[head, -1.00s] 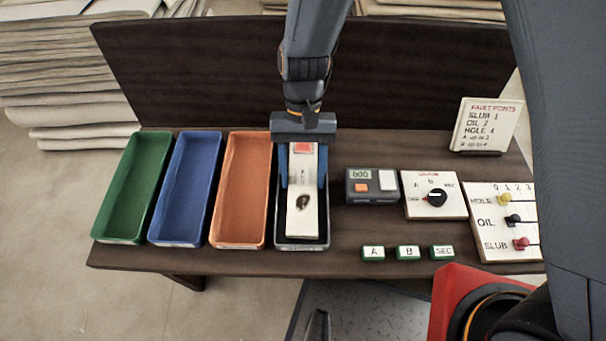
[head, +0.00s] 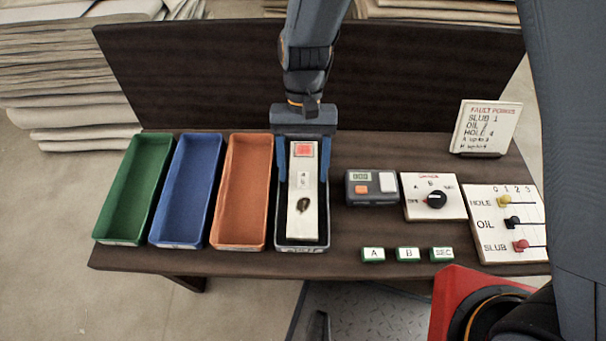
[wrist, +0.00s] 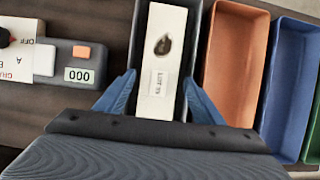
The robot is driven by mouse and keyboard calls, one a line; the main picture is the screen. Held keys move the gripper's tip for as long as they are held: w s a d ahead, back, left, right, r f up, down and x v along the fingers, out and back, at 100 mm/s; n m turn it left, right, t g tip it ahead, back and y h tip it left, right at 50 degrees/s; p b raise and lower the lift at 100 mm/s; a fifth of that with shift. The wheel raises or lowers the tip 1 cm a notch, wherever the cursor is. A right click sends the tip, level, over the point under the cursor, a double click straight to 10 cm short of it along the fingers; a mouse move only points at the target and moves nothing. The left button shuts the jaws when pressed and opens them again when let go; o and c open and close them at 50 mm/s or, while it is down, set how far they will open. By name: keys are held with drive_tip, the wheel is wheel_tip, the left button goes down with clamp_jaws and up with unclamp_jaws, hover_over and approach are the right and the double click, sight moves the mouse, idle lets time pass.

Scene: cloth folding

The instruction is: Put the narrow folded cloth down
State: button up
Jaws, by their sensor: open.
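The narrow folded cloth (head: 302,222) is a white strip with a red patch, a small printed label and a dark stain with a pale rim. It lies lengthwise in the dark grey tray (head: 283,240). In the wrist view the cloth (wrist: 165,20) shows its stain and label in the tray (wrist: 139,45). My gripper (head: 302,180) is open at the far end of the tray. Its blue fingers stand on either side of the cloth, with gaps showing in the wrist view (wrist: 160,98). The cloth's far end is hidden by my gripper in the wrist view.
Empty orange (head: 241,190), blue (head: 188,190) and green (head: 133,190) trays stand to the left. A grey display box (head: 371,188), a dial panel (head: 434,196) and a slider board (head: 505,220) stand to the right. A dark upright panel (head: 200,80) closes the back.

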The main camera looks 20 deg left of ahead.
drive_tip(key=p+v, duration=0.1)
drive_tip(key=v, duration=0.7)
drive_tip(key=w+d+r+t+y, duration=0.1)
drive_tip(key=d+r+t, duration=0.1)
drive_tip(key=d+r, duration=0.9)
drive_tip(key=s+d+r+t, duration=0.1)
drive_tip(key=s+d+r, duration=0.1)
drive_tip(key=d, duration=0.4)
drive_tip(key=s+d+r+t+y, duration=0.1)
drive_tip(key=s+d+r, duration=0.1)
drive_tip(key=s+d, duration=0.2)
drive_tip(key=d, duration=0.3)
drive_tip(key=shift+r+m, duration=0.35)
drive_tip(key=shift+m, duration=0.05)
drive_tip(key=shift+s+d, duration=0.1)
drive_tip(key=shift+d, duration=0.05)
drive_tip(key=d+r+m+p, duration=0.2)
drive_tip(key=d+r+p, duration=0.7)
drive_tip(key=p, duration=0.8)
drive_tip(key=shift+r+m+h, duration=0.2)
drive_tip(key=shift+m+h, duration=0.1)
drive_tip(key=shift+m, duration=0.1)
